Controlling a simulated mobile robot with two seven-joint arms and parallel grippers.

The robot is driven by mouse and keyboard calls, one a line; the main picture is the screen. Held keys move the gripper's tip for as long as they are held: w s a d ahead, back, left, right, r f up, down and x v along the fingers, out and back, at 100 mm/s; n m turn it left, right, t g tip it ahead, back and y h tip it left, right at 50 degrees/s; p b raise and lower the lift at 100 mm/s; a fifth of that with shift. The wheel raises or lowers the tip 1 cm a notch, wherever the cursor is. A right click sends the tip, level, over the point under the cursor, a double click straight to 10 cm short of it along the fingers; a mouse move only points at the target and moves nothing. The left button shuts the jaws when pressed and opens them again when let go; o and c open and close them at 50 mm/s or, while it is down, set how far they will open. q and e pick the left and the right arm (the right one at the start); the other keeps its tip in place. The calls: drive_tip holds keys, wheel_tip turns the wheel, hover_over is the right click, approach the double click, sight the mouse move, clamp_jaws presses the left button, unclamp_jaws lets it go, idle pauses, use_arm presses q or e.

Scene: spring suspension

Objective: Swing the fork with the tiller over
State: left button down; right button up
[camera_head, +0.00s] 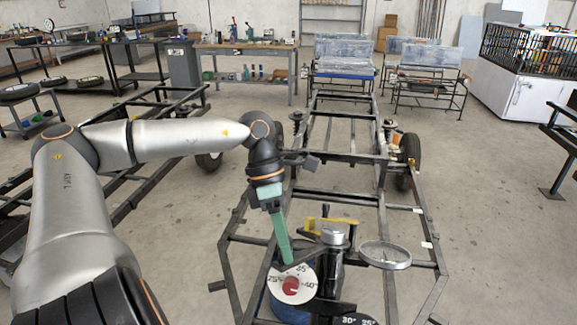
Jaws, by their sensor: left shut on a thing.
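My left gripper (272,203) reaches down from the left and is shut on the upper end of a green bar (281,238), which looks to be the tiller. The bar slants down, its lower end just above a white dial (278,283) marked 25, 35 and 40 degrees with a red centre. To its right stands a dark upright with a silver cap (335,233) and a yellow piece (325,224). This may be the fork's pivot, but I cannot tell the fork's outline. A second dark scale (357,319) shows at the bottom edge. My right gripper is not in view.
A round glass-like disc (385,254) stands right of the upright. A dark frame (433,232) with wheels surrounds this spot. Another frame (126,190) lies to the left. Workbenches (243,47) stand at the back.

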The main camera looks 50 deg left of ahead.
use_arm(q)
drive_tip(key=shift+a+f+m, duration=0.15)
drive_tip(key=shift+a+m, duration=0.55)
drive_tip(key=shift+a, duration=0.15)
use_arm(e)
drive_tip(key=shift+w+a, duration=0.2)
use_arm(q)
drive_tip(key=c, duration=0.9)
unclamp_jaws()
drive_tip(key=o, duration=0.3)
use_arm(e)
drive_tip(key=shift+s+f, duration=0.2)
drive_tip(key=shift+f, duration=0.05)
use_arm(q)
drive_tip(key=p+v, duration=0.1)
drive_tip(key=v, duration=1.1)
drive_tip(key=shift+w+a+p, duration=0.15)
drive_tip(key=shift+a+p, duration=0.05)
drive_tip(key=shift+p, duration=0.1)
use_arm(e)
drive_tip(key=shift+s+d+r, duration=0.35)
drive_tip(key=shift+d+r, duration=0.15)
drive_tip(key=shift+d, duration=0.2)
